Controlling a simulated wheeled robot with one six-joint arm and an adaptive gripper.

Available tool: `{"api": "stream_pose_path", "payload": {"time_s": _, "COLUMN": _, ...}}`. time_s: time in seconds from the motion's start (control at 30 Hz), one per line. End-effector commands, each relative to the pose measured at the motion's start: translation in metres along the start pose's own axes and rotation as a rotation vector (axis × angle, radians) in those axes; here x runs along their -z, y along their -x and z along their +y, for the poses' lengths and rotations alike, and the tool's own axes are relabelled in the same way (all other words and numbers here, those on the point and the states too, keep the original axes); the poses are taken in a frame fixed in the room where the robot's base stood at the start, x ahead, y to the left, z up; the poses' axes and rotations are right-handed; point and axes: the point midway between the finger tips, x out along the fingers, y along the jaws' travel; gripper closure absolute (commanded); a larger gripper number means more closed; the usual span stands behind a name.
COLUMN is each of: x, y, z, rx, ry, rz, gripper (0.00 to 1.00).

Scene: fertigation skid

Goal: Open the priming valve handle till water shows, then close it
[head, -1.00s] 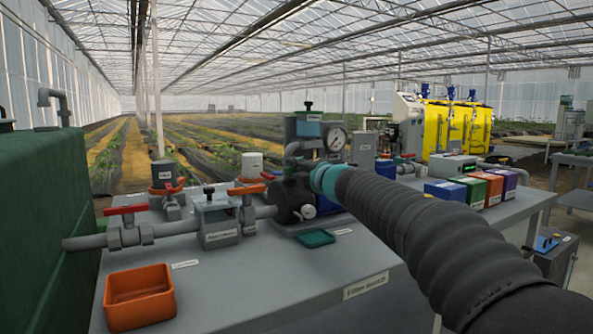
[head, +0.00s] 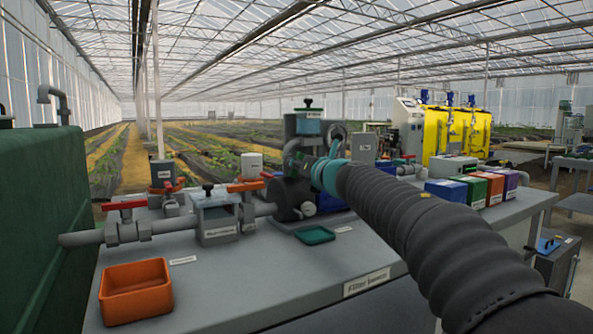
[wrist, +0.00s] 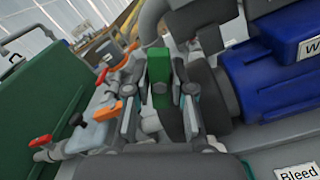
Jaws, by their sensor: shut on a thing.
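In the wrist view a green handle (wrist: 159,78) stands upright between the two fingers of my gripper (wrist: 158,95), which is shut on it. It looks like the priming valve handle, though no label on it shows. In the head view my gripper (head: 297,158) is at the pump body (head: 286,200), and my wrist and arm hide most of the handle. A small green tray (head: 314,236) lies on the bench below; I see no water in it. A "Bleed" label (wrist: 296,173) shows at the lower right of the wrist view.
Red-handled (head: 125,205) and orange-handled (head: 246,186) valves sit on the pipe to the left. An orange tray (head: 136,312) stands at the bench's front left. A blue motor (wrist: 262,75) is close on the gripper's right. Coloured boxes (head: 480,190) stand at right.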

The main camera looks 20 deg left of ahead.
Motion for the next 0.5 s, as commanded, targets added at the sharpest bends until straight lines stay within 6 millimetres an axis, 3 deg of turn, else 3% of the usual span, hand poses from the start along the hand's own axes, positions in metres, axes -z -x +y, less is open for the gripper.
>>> {"api": "stream_pose_path", "payload": {"time_s": 0.5, "x": 0.0006, "y": 0.0000, "z": 0.0005, "rx": -0.001, "ry": 0.387, "rz": -0.001, "gripper": 1.00}}
